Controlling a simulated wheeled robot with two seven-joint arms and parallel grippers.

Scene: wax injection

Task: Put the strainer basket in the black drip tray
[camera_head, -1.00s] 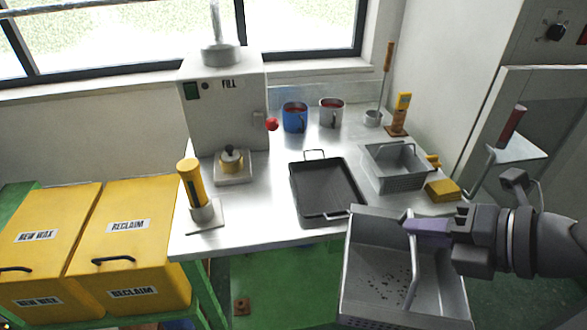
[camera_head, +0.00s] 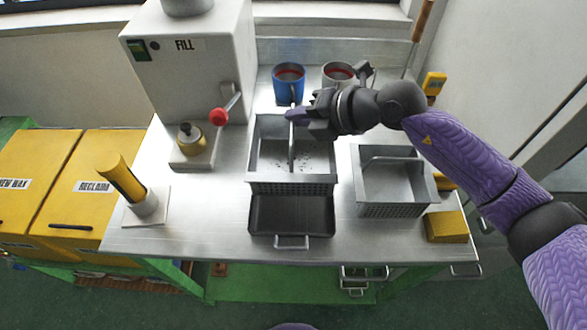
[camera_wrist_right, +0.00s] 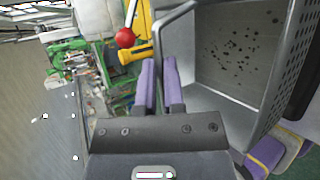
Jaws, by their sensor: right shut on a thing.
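The grey strainer basket (camera_head: 320,178), with dark specks on its floor, hangs from my right gripper (camera_head: 291,116). That gripper is shut on the basket's bar handle. The basket covers the back part of the black drip tray (camera_head: 290,242) in the head view; the tray's front part and front handle show. It looks held above the tray, but the gap cannot be judged. In the right wrist view the purple fingers (camera_wrist_right: 160,88) are beside the handle, and the basket (camera_wrist_right: 240,50) fills the upper right. My left gripper is not in view.
A second grey basket (camera_head: 393,210) stands just right of the tray, with a yellow block (camera_head: 447,227) beyond it. A blue mug (camera_head: 289,85) and a grey mug (camera_head: 338,74) stand behind. The fill machine (camera_head: 190,60) with its red-knobbed lever (camera_head: 219,116) is at left.

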